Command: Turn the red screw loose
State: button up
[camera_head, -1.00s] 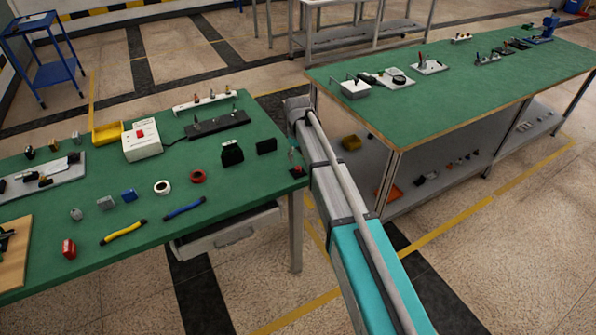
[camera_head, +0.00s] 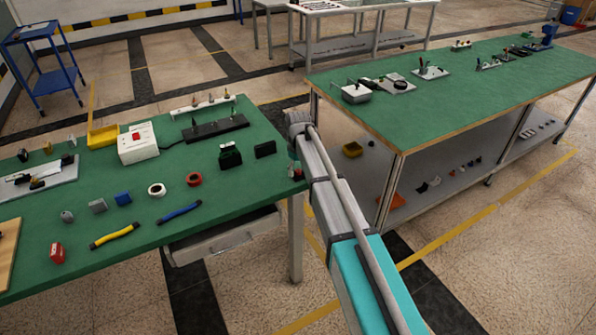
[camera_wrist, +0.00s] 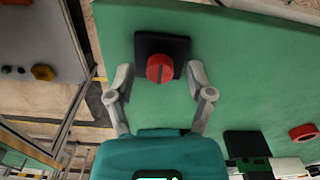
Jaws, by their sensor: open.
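The red screw (camera_wrist: 160,68) has a round head with a slot across it. It sits on a small black block (camera_wrist: 181,47) on the green tabletop, in the upper middle of the wrist view. My gripper (camera_wrist: 159,76) is open, with one grey finger on each side of the screw and visible gaps between them. I cannot tell how high the fingertips are above the table. In the head view the screw's spot is at the near table's right corner, beside my arm, and is too small and partly covered to read clearly.
The near green table (camera_head: 225,185) also holds a red tape roll (camera_head: 194,179), a white tape roll (camera_head: 157,190), black blocks (camera_head: 230,156) and a white box with a red button (camera_head: 138,143). A second green table (camera_head: 450,95) stands right of my arm, across a gap.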

grip_shut()
dwell(0.3)
jog(key=shift+m, duration=1)
grip_release()
